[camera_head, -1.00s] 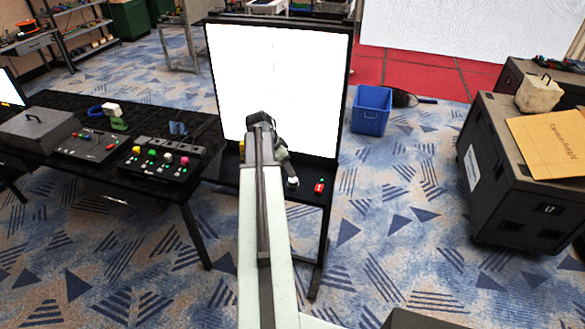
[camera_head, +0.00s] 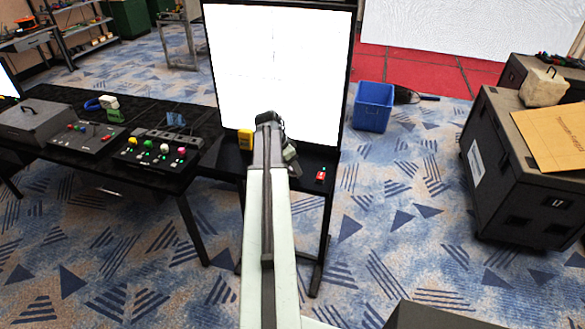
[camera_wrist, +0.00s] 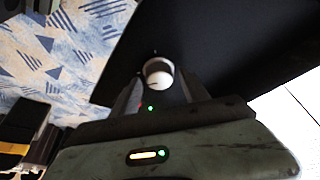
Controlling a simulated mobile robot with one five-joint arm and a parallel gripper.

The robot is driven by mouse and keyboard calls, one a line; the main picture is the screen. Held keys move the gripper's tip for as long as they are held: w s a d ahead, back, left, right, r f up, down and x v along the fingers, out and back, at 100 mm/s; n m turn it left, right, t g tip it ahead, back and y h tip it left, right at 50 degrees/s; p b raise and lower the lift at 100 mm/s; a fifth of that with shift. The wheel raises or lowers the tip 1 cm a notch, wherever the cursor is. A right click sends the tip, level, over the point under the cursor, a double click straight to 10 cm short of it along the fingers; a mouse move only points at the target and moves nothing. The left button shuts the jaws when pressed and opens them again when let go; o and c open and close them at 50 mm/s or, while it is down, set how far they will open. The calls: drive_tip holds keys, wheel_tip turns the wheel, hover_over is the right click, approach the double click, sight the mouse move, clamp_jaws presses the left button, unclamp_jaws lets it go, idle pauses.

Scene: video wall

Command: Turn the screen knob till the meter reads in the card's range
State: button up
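A white round knob (camera_wrist: 159,72) with a dark mark shows in the wrist view on a black shelf (camera_wrist: 225,40). My gripper (camera_wrist: 160,85) is open, with one finger on each side of the knob; I cannot tell whether they touch it. In the head view my gripper (camera_head: 292,166) is over the shelf below the big white screen (camera_head: 275,70) and hides the knob. A yellow device (camera_head: 246,139), perhaps the meter, stands at the shelf's left, partly behind my arm; no reading is legible. I cannot make out a range card.
A red switch (camera_head: 321,175) is on the shelf just right of my gripper. A black table (camera_head: 60,105) with button panels stands to the left. A blue bin (camera_head: 373,108) and a black case (camera_head: 515,170) with a tan envelope (camera_head: 552,136) are at the right.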

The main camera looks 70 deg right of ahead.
clamp_jaws()
drive_tip(key=shift+n, duration=0.3)
drive_tip(key=n, duration=0.1)
drive_tip(key=n+t, duration=0.1)
drive_tip(key=n, duration=0.1)
drive_tip(key=n+t+h, duration=0.1)
drive_tip(key=n, duration=0.1)
drive_tip(key=shift+s+a, duration=0.1)
drive_tip(key=shift+s, duration=0.15)
drive_tip(key=n+t, duration=0.1)
drive_tip(key=n, duration=0.2)
drive_tip(key=n+t, duration=0.1)
drive_tip(key=n, duration=0.2)
drive_tip(key=shift+n+t+y, duration=0.3)
drive_tip(key=shift+n, duration=0.1)
drive_tip(key=shift+s, duration=0.1)
drive_tip(key=shift+o, duration=1.6)
unclamp_jaws()
